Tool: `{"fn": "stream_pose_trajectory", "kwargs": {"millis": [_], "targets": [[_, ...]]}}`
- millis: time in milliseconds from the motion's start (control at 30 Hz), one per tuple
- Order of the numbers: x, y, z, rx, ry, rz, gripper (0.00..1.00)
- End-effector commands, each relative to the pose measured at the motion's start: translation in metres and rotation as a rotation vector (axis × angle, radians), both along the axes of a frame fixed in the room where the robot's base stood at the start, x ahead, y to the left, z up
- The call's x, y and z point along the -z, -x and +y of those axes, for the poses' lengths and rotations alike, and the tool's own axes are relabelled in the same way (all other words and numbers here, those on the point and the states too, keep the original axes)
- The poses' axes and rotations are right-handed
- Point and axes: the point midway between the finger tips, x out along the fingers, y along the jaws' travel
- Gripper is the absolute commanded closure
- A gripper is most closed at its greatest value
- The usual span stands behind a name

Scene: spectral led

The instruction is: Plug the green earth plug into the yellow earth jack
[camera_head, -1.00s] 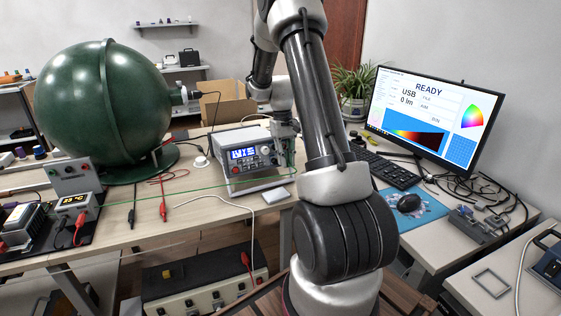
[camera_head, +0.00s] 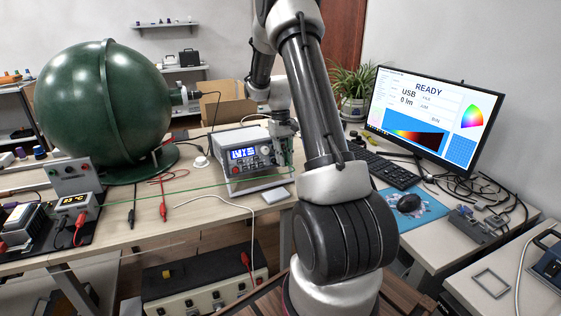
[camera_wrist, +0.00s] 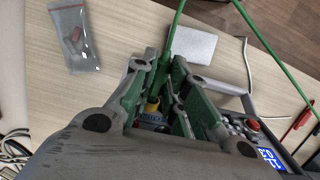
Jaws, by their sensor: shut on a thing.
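My gripper (camera_wrist: 165,82) is shut on the green earth plug (camera_wrist: 178,66), whose green cable (camera_wrist: 178,22) leads away at the top of the wrist view. The yellow earth jack (camera_wrist: 152,104) shows between the fingers, close to the plug and partly hidden by them. I cannot tell whether plug and jack touch. In the head view my gripper (camera_head: 284,150) is at the right end of the power instrument (camera_head: 243,158) with the blue display. Plug and jack cannot be made out there; the green cable (camera_head: 200,187) runs left across the table.
A white block (camera_head: 276,195) lies on the table in front of the instrument. A clear bag (camera_wrist: 75,36) lies nearby in the wrist view. Red and black leads (camera_head: 163,210) lie to the left. The monitor (camera_head: 432,112) and keyboard (camera_head: 385,168) stand to the right.

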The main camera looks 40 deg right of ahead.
Motion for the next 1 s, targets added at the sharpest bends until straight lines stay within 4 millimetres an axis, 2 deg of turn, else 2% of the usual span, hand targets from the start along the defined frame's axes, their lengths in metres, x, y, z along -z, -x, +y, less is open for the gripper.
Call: {"fn": "stream_pose_trajectory", "kwargs": {"millis": [333,367,467,500,833,1000], "targets": [[0.000,-0.003,0.000,0.000,0.002,-0.006,1.00],[0.000,-0.003,0.000,-0.001,0.002,-0.006,0.81],[0.000,-0.002,0.000,-0.001,0.001,-0.005,0.63],[0.000,-0.002,0.000,0.000,0.001,-0.004,0.60],[-0.002,-0.002,-0.001,0.000,0.001,-0.004,0.60],[-0.025,-0.007,-0.002,0.000,0.002,-0.005,0.60]]}}
